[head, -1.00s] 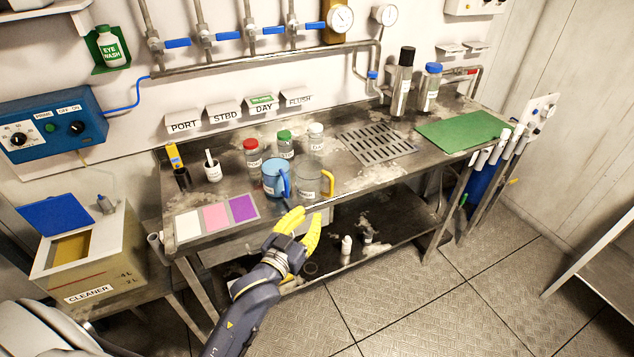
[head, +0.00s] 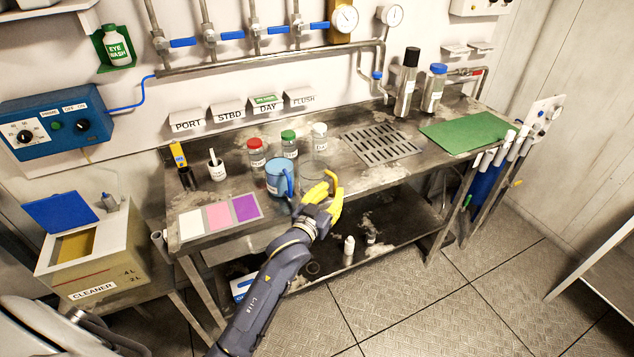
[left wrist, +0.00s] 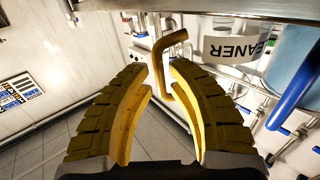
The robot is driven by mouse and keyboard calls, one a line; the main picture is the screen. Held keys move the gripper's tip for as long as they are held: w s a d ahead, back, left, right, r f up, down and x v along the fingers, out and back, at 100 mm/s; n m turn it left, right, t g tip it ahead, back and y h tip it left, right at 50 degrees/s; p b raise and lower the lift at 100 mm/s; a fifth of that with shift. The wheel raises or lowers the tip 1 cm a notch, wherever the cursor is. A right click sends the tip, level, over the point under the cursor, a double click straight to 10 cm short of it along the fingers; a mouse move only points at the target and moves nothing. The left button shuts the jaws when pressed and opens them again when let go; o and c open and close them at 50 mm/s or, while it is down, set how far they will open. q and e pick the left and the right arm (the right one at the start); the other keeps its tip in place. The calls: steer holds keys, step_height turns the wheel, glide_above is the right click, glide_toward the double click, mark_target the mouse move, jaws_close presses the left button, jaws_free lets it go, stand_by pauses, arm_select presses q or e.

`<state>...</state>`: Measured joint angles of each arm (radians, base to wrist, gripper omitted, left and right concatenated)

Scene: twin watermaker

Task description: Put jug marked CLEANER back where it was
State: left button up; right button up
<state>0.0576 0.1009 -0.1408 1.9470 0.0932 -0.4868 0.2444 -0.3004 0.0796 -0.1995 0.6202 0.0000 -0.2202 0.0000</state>
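The clear jug marked CLEANER (head: 311,176) stands at the bench's front edge, right of the blue jug (head: 279,178); my left gripper partly covers it in the head view. In the left wrist view its label (left wrist: 232,48) reads "…EANER", and its yellow handle (left wrist: 168,45) shows just beyond and partly between my fingertips. My left gripper (head: 332,188) is open, with its yellow fingers (left wrist: 160,75) apart at the handle; I cannot tell if they touch it. My right gripper is not in view.
Bottles with red (head: 255,144), green and white caps stand behind the jugs. White, pink and purple squares (head: 218,215) lie at left. A drain grate (head: 380,144) and green mat (head: 465,131) are at right.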

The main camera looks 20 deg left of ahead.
arm_select(q)
steer(key=shift+w+d, duration=0.15)
steer(key=shift+w, duration=0.95)
steer(key=shift+c, duration=0.3)
jaws_close()
